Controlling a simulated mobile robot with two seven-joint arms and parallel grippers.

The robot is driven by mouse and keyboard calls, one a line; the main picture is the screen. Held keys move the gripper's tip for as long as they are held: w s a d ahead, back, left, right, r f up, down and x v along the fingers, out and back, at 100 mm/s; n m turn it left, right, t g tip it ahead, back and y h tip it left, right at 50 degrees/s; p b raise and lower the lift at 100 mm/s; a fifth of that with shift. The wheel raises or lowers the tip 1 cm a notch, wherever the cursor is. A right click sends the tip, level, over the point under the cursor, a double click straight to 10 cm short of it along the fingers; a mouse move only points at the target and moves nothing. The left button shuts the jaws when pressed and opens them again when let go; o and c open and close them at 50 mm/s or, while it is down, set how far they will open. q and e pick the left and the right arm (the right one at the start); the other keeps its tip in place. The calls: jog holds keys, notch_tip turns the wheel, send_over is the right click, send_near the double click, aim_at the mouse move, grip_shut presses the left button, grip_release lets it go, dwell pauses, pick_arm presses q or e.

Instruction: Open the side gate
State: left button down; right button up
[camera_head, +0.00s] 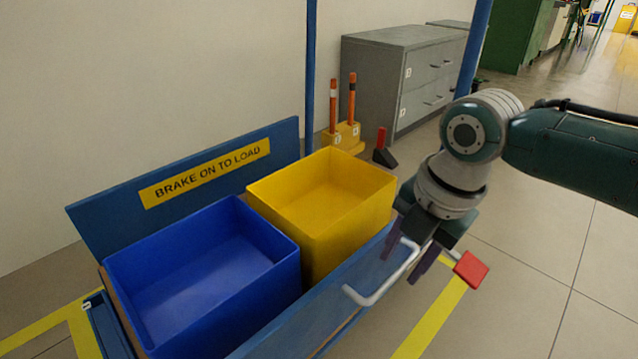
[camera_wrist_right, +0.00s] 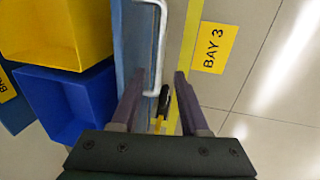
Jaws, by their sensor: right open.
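The side gate (camera_head: 310,312) is the blue panel along the near side of the cart; it stands upright and looks closed. It also shows in the wrist view (camera_wrist_right: 132,50). A white bar handle (camera_head: 378,291) is on its outer face, also in the wrist view (camera_wrist_right: 158,45). My right gripper (camera_head: 405,262) is open, pointing down by the handle's far end. In the wrist view the handle's end lies between the fingers (camera_wrist_right: 160,78); whether it is at their depth I cannot tell. My left gripper is not in view.
A blue bin (camera_head: 200,275) and a yellow bin (camera_head: 345,235) stand on the cart. A red block (camera_head: 470,268) shows just right of my gripper. A grey cabinet (camera_head: 385,75) and a yellow block with orange posts (camera_head: 342,138) stand behind. The floor at right is clear.

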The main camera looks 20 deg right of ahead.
aim_at(392, 278)
jog(key=f+b, duration=0.2)
jog(key=f, duration=0.1)
jog(key=shift+w+a+f, duration=0.1)
jog(key=shift+w+f, duration=0.1)
jog(key=shift+w, duration=0.15)
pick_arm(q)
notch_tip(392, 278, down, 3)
pick_arm(e)
grip_shut()
dwell(1.0)
